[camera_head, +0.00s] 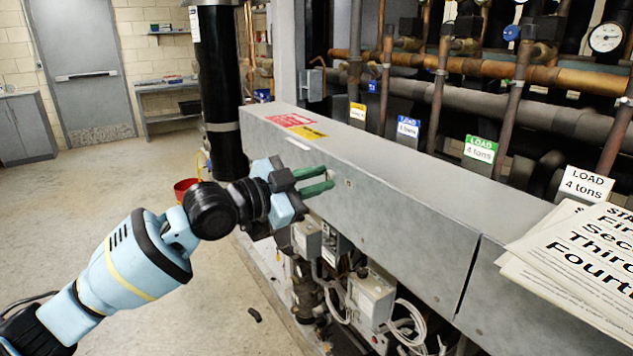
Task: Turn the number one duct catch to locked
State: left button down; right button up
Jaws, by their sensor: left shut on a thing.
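The long grey metal duct (410,222) runs from the middle back toward the lower right, its front side facing me. My left gripper (326,180) reaches in from the left, its two green fingers against the duct's front side near the far end. The fingers are shut on a small pale catch (331,175), mostly hidden between the fingertips. A small dark mark (348,183) sits on the duct just right of the fingertips. How the catch is turned cannot be read. My right gripper is out of view.
Printed sheets (580,260) lie on the duct's near right end. Pipes and load tags (480,149) stand behind the duct. Electrical boxes (370,296) and cables hang below it. A black column (218,90) and red bucket (185,188) stand behind my arm. Floor at left is mostly clear.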

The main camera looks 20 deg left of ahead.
pick_arm(q)
jog(key=shift+m, duration=0.4)
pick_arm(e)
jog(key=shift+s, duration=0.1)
pick_arm(q)
jog(key=c, duration=1.3)
grip_release()
jog(key=b+v, duration=0.1)
jog(key=v, duration=0.6)
jog(key=shift+s+a, duration=0.25)
jog(key=shift+s, duration=0.1)
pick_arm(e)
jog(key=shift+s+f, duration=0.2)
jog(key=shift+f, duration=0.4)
